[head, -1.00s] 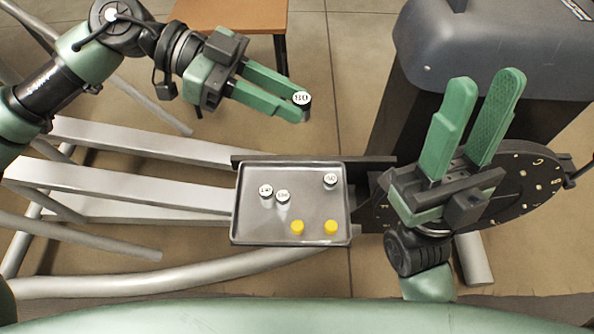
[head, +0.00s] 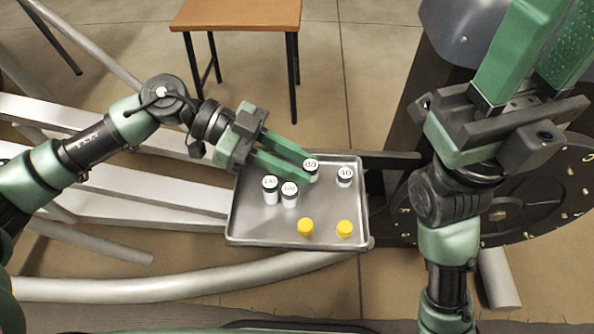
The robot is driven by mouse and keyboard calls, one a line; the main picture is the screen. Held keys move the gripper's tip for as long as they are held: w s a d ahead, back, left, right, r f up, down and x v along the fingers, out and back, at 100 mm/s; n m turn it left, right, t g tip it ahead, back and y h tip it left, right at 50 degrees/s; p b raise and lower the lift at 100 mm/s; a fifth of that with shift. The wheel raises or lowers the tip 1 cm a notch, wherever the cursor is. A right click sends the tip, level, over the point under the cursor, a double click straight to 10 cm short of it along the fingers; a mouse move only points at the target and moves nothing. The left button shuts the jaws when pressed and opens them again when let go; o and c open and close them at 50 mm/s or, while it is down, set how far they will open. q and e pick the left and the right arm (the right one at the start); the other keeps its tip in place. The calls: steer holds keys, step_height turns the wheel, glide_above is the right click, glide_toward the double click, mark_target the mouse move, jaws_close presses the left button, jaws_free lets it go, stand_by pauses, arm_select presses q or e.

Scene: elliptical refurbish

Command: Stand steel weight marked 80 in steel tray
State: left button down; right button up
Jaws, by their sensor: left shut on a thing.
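The steel weight marked 80 (head: 311,168) is a small cylinder with a white top. It is upright between the fingertips of my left gripper (head: 308,168), which is shut on it. The weight is over the back part of the steel tray (head: 262,232); I cannot tell whether its base touches the tray floor. My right gripper (head: 535,55) is at the upper right, its fingers apart with nothing between them, away from the tray.
In the tray stand a weight marked 40 (head: 345,176), two more white-topped weights (head: 270,188) (head: 289,194) and two yellow-topped pieces (head: 305,227) (head: 344,228). A wooden table (head: 236,14) stands behind. A dark round disc (head: 540,195) is to the right.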

arm_select(q)
steer(key=shift+f, duration=0.5)
steer(key=shift+r, duration=0.1)
steer(key=c, duration=1.5)
jaws_free()
